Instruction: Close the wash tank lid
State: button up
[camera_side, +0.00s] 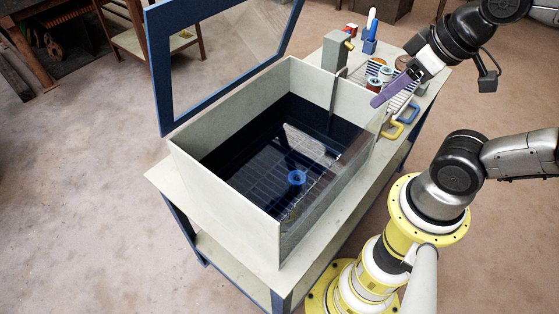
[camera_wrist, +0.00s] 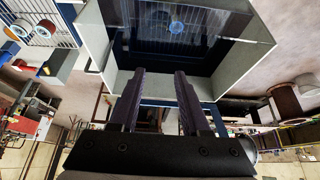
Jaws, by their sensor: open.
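The wash tank (camera_side: 215,192) is a pale open-topped box with dark liquid and a wire rack inside. Its lid (camera_side: 152,70), a blue frame around a clear panel, stands raised at the tank's back left edge; its top is cut off by the picture. The tank also shows in the wrist view (camera_wrist: 92,32). I cannot make out the lid for sure in that view.
A blue ring-shaped part (camera_side: 296,177) lies in the tank.

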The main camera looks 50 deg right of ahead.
grip_shut()
jog(key=w+a+r, duration=0.1)
jog(key=w+r, duration=0.8)
jog(key=r, duration=0.5)
jog(key=w+r, duration=0.9)
jog(key=r, duration=0.6)
jog(key=w+a, duration=0.3)
jog(key=w, duration=0.7)
jog(key=x, duration=1.4)
jog(key=shift+s+a+r, duration=0.1)
jog(key=shift+s+a, duration=0.05)
jog(key=shift+s, duration=0.85)
jog(key=shift+s+a, duration=0.15)
jog(key=shift+s, duration=0.9)
